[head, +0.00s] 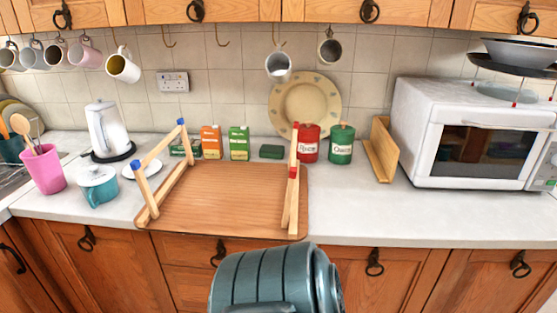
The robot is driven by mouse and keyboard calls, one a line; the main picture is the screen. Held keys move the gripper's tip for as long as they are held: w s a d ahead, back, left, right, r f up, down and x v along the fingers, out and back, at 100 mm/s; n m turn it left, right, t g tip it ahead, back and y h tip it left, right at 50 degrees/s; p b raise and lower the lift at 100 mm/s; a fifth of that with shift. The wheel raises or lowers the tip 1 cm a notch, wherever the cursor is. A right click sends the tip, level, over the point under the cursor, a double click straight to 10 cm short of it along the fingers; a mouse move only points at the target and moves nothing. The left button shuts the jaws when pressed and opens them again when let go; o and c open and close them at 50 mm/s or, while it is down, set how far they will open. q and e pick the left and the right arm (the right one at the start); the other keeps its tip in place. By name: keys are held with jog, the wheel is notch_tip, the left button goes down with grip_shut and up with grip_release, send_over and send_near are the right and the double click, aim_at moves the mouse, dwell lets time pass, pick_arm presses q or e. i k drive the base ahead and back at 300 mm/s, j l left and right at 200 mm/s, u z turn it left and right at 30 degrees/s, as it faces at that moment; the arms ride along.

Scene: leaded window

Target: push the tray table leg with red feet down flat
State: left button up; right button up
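The wooden tray table (230,196) lies upside down on the worktop, its underside facing up. Its leg with red feet (289,205) stands upright along the right edge; the two red feet (293,172) are at its top, one nearer and one farther back. The other leg, with blue feet (147,190), stands up on the left side and leans outward to the left. Neither of my grippers is in the head view.
Behind the tray stand small boxes (239,142), a red canister (309,144) and a green canister (341,144). A teal pot (98,187) and pink cup (43,169) are at the left, a microwave (467,135) at the right. The worktop right of the tray is clear.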

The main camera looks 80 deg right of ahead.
aim_at(291, 169)
jog(key=k+z, duration=0.15)
jog(key=z, duration=0.25)
jog(key=k+l+z, duration=0.15)
jog(key=z, duration=0.25)
jog(key=k+l+z, duration=0.1)
jog(key=z, duration=1.6)
